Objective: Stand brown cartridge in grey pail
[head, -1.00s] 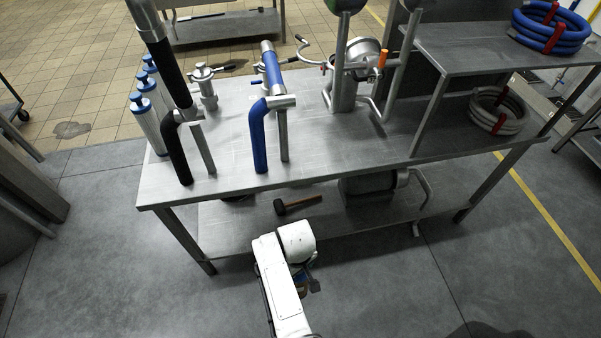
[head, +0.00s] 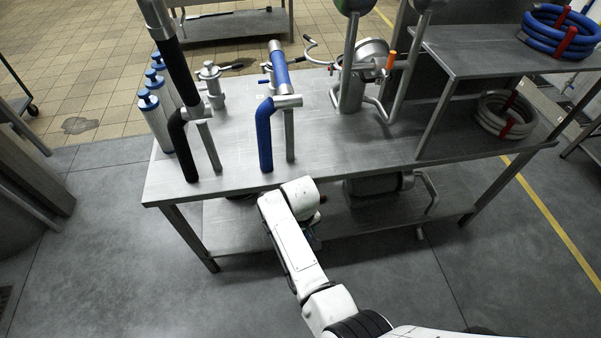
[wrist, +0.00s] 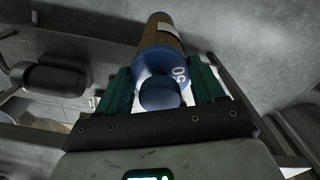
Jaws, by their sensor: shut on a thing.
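The brown cartridge (wrist: 160,36), with a blue end cap and a pale label band, is in the wrist view. My gripper (wrist: 163,86) is shut on its blue capped end, a teal finger on each side, and the brown body points away from the wrist. In the head view my arm hides most of the gripper and the cartridge, in front of the bench near the lower shelf. I cannot make out a grey pail in either view.
A steel bench (head: 330,150) stands ahead with a lower shelf. It carries black (head: 180,140) and blue (head: 264,135) handled pipes and several white cartridges with blue caps (head: 155,120). A grey motor-like unit (head: 375,192) sits below. The floor left is open.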

